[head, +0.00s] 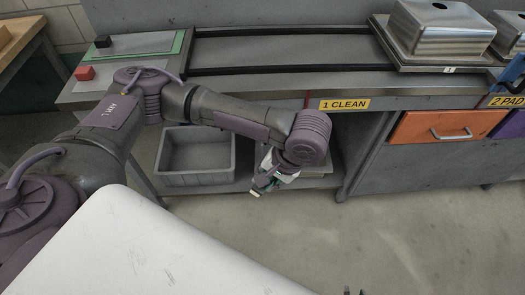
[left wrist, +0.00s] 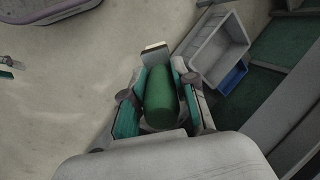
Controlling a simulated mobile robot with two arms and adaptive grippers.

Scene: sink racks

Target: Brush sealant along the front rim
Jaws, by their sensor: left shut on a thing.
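My left gripper (head: 264,184) hangs in front of the bench, over the lower shelf, well away from the sinks. In the left wrist view, its teal fingers (left wrist: 157,95) are shut on a green brush handle (left wrist: 161,98) with a pale flat end (left wrist: 155,48). A steel sink (head: 440,32) sits upside down at the back right of the bench. Another sink (head: 511,30) is cut off by the right edge. Two small dark tips of my right gripper (head: 354,292) show at the bottom edge; most of it is hidden.
Black rails (head: 290,69) run along the bench top. A grey bin (head: 196,178) stands on the lower shelf. An orange drawer (head: 415,126) is shut. The floor at right is clear.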

